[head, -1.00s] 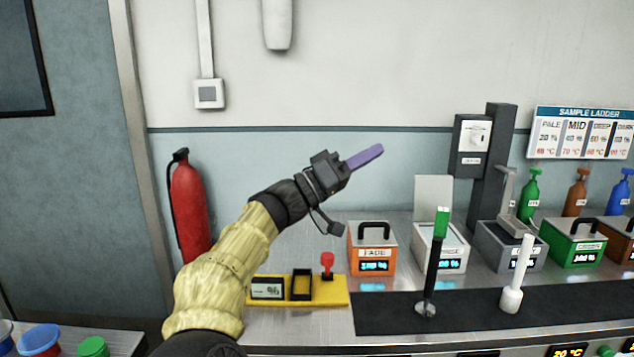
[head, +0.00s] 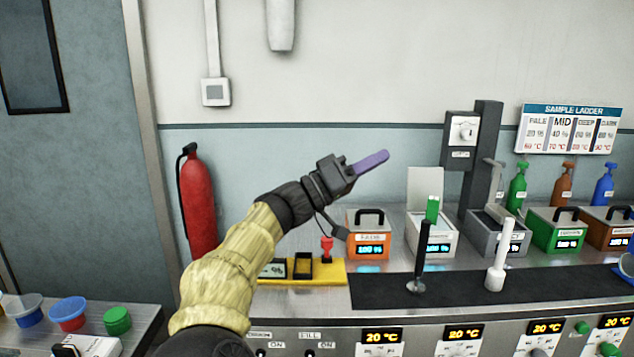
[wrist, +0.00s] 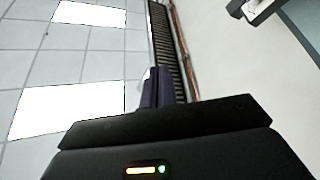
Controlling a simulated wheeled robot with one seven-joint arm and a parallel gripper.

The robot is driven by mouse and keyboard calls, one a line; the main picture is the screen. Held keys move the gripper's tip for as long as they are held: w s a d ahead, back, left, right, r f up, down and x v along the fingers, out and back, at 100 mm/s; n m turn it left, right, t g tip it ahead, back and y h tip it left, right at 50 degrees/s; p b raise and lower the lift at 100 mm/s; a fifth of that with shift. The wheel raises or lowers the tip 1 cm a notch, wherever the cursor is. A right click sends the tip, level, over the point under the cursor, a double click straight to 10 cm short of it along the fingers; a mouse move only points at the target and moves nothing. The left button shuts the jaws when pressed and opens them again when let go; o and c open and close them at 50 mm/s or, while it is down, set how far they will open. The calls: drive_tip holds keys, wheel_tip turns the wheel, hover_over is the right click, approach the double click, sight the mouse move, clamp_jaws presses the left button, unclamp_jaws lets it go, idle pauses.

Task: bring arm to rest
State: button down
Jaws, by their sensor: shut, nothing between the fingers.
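My gripper (head: 372,160) is raised in the air above the bench, in front of the pale wall, with its purple fingers pointing up and to the right in the head view. The fingers lie together and hold nothing. In the wrist view the purple fingers (wrist: 158,88) show shut against the ceiling and wall. My yellow-sleeved arm reaches up from the bottom of the head view and hides part of the bench's left end.
The bench holds an orange module (head: 368,235), a green module (head: 556,232), a black mat (head: 450,289) with a white stand (head: 497,262), and a yellow tray (head: 335,272). A fire extinguisher (head: 198,200) hangs left. Space around my gripper is clear.

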drive_tip(key=w+d+f+n+g+y+b, duration=0.1)
drive_tip(key=d+f+g+y, duration=0.15)
drive_tip(key=d+f, duration=0.5)
drive_tip(key=d+f+n+g+y+b, duration=0.1)
drive_tip(key=d+f+n+y, duration=0.3)
drive_tip(key=f, duration=0.6)
drive_tip(key=s+d+f+g+y+b, duration=0.1)
drive_tip(key=s+d+f+y, duration=0.15)
drive_tip(key=f, duration=0.45)
drive_tip(key=s+d+f+g+y+b, duration=0.1)
drive_tip(key=d+f, duration=0.2)
drive_tip(key=f, duration=0.4)
drive_tip(key=s+a+f+y+b, duration=0.25)
drive_tip(key=s+f+y, duration=0.45)
drive_tip(key=f, duration=0.5)
drive_tip(key=s+a+f+n+t+y+b, duration=0.1)
drive_tip(key=s+a+f+y+b, duration=0.15)
drive_tip(key=s+a, duration=0.3)
drive_tip(key=s+a+f+n+y+b, duration=0.1)
drive_tip(key=s+a+f+y, duration=0.1)
drive_tip(key=s+a+f, duration=0.35)
drive_tip(key=w+p+v, duration=0.2)
drive_tip(key=p+v, duration=1.4)
drive_tip(key=v, duration=0.1)
drive_tip(key=w+d+r+p+v, duration=0.1)
drive_tip(key=w+p+v, duration=0.2)
drive_tip(key=p+v, duration=1.3)
drive_tip(key=shift+w+d+r+p, duration=0.15)
drive_tip(key=shift+w+r+p, duration=0.05)
drive_tip(key=shift+r+p, duration=0.3)
